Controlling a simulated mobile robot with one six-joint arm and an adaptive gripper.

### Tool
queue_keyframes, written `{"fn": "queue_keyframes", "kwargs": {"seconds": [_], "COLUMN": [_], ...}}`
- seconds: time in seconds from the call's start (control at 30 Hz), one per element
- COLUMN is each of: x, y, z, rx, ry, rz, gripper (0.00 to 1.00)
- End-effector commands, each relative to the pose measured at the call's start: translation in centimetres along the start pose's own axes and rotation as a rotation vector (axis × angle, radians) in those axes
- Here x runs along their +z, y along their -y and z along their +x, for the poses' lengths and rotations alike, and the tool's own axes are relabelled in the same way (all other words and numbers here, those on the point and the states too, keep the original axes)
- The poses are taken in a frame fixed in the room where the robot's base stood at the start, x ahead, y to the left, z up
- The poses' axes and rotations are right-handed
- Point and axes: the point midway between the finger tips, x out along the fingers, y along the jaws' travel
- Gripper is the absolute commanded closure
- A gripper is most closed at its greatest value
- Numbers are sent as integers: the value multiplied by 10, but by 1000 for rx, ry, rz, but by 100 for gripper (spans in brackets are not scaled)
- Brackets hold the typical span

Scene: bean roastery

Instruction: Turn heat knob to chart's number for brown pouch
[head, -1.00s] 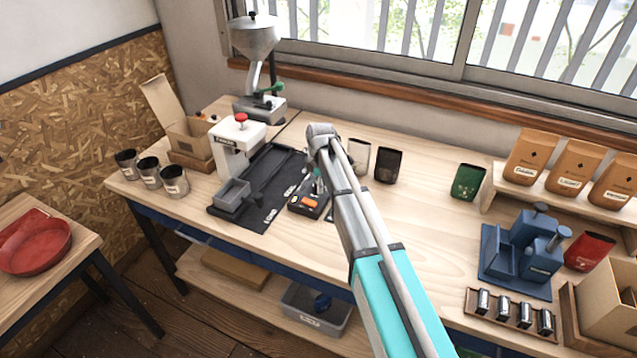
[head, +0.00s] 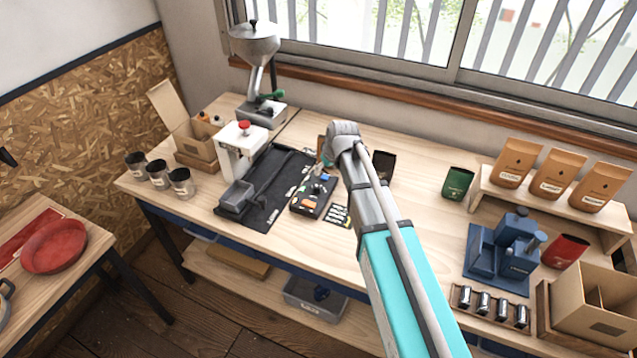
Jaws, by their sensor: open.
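A small dark control panel (head: 301,208) lies on the bench, with an orange part and small blue and dark parts on top. The heat knob cannot be told apart from these, and its setting is too small to read. A small card with dark rows (head: 337,215), perhaps the chart, lies right of the panel; it is unreadable. My gripper (head: 327,160) is open, behind the panel and mostly hidden by my wrist; only teal bits show. A brown patch (head: 321,145) beside it may be the brown pouch. A very dark pouch (head: 384,164) stands right of my wrist.
A white press with a red knob (head: 243,138) and a black mat (head: 265,200) are left of the panel. A grinder (head: 256,50) stands behind. A green pouch (head: 457,183), blue device (head: 503,250) and shelf of tan bags (head: 551,174) are right. Bench between is clear.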

Motion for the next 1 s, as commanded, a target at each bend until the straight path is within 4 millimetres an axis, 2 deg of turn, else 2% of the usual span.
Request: {"fn": "queue_keyframes", "kwargs": {"seconds": [0.57,1.0], "x": [0,1], "y": [0,0], "z": [6,37], "rx": [0,0], "ry": [-1,0], "rz": [3,2], "gripper": [27,27]}}
